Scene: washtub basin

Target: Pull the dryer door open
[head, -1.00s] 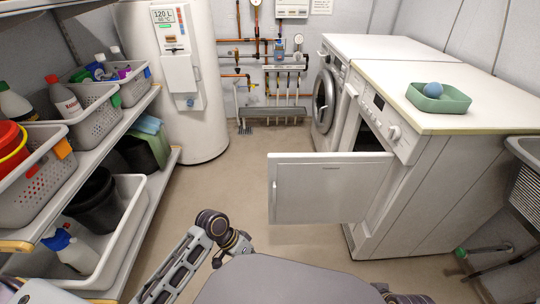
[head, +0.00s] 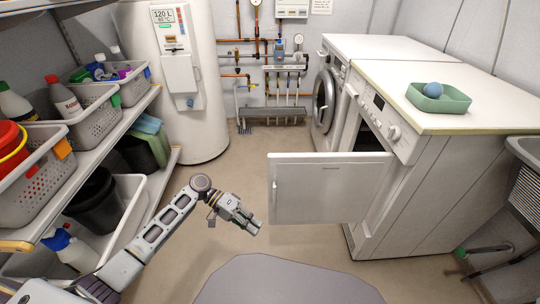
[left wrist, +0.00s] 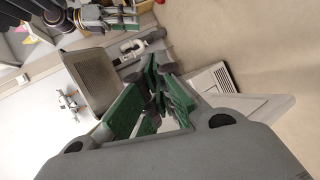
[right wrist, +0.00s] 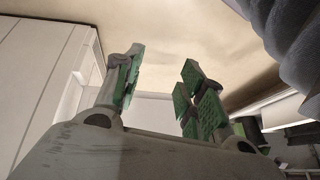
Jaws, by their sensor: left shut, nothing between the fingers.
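The dryer door (head: 330,190) is a flat white panel. It stands swung out from the white dryer (head: 415,175), and the dark opening (head: 369,139) shows behind it. A slim handle (head: 274,190) is near the door's left edge. My left gripper (head: 256,227) is just left of the door's lower left corner, apart from it in the picture. Its green-padded fingers are close together with nothing held in the left wrist view (left wrist: 158,95). My right gripper (right wrist: 160,90) is outside the head view; its fingers are apart and empty in the right wrist view.
A green tray (head: 440,103) with a blue ball (head: 433,90) sits on the worktop. Shelves with grey baskets (head: 95,112) line the left side. A white boiler (head: 200,120) stands at the back. The floor (head: 240,165) between shelves and door is clear.

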